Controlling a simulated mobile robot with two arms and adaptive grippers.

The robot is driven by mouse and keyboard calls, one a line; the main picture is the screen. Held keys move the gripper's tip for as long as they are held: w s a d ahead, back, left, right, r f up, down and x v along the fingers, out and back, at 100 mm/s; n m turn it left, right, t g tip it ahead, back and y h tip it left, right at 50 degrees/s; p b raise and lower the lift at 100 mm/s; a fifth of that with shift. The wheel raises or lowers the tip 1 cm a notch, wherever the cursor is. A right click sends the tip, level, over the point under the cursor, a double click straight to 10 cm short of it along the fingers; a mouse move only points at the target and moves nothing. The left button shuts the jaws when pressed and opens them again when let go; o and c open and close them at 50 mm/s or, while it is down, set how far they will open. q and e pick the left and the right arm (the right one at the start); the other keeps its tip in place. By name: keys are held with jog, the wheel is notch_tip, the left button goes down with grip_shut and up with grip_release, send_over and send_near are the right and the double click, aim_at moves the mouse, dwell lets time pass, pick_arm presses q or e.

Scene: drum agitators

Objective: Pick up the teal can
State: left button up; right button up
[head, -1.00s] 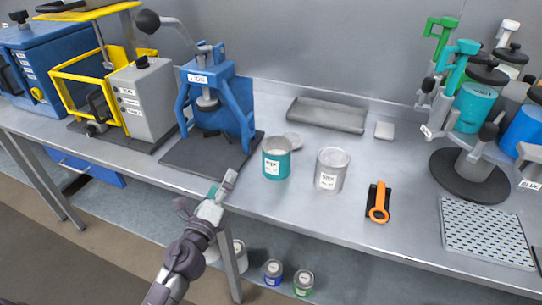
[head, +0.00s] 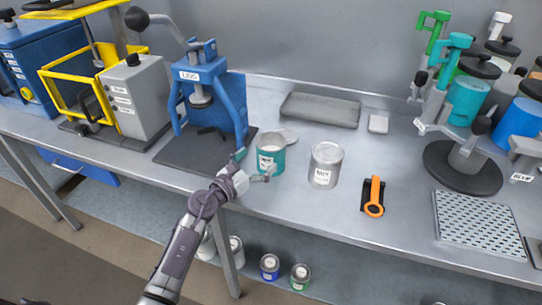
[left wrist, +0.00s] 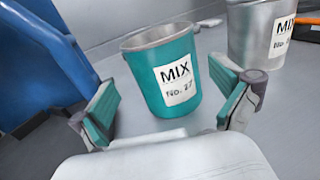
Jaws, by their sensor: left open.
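The teal can (head: 271,160) stands upright and open-topped on the steel bench, with a white "MIX" label. My left gripper (head: 254,166) is at its front, fingers open. In the left wrist view the teal can (left wrist: 162,75) stands just beyond and between the two spread fingers of my left gripper (left wrist: 170,108). A gap shows on each side, so nothing is held. My right gripper is not in view.
A grey "MIX" can (head: 325,166) stands right of the teal can, and a lid (head: 287,136) lies behind it. A blue press (head: 212,95) is close on the left. An orange-handled tool (head: 374,196) lies farther right. Bare bench lies in front.

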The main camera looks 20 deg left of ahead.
aim_at(279, 143)
pick_arm(q)
jog(key=x, duration=0.6)
jog(key=shift+s+d+f, duration=0.1)
jog(key=shift+d, duration=0.05)
jog(key=shift+s, duration=0.1)
jog(key=shift+c, duration=1)
jog(key=c, duration=1)
